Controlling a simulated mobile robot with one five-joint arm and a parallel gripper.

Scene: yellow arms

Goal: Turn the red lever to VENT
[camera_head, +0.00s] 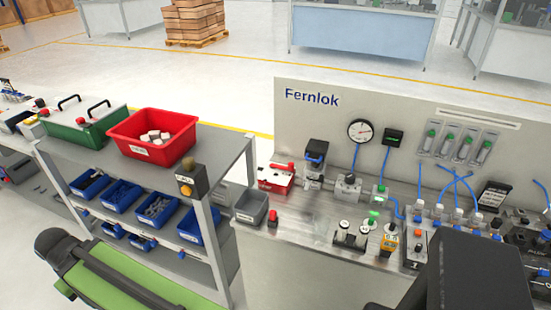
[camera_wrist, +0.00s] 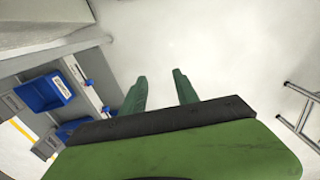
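The Fernlok panel bench (camera_head: 320,235) stands at the right in the head view. On its left end is a small red-and-white unit (camera_head: 275,178) with a red part (camera_head: 291,167) on top, which may be the lever. A small red-topped piece (camera_head: 272,217) stands nearer the front edge. I cannot tell which red part is the lever, and no VENT label is readable. In the wrist view my gripper (camera_wrist: 162,82) is open, with its two green fingers apart over bare pale floor. Nothing is between them, and no lever shows there.
A shelf cart (camera_head: 225,145) holds a red bin (camera_head: 152,137) on top and several blue bins below. The bench carries a gauge (camera_head: 360,131), blue hoses and several small valves. Open floor lies behind.

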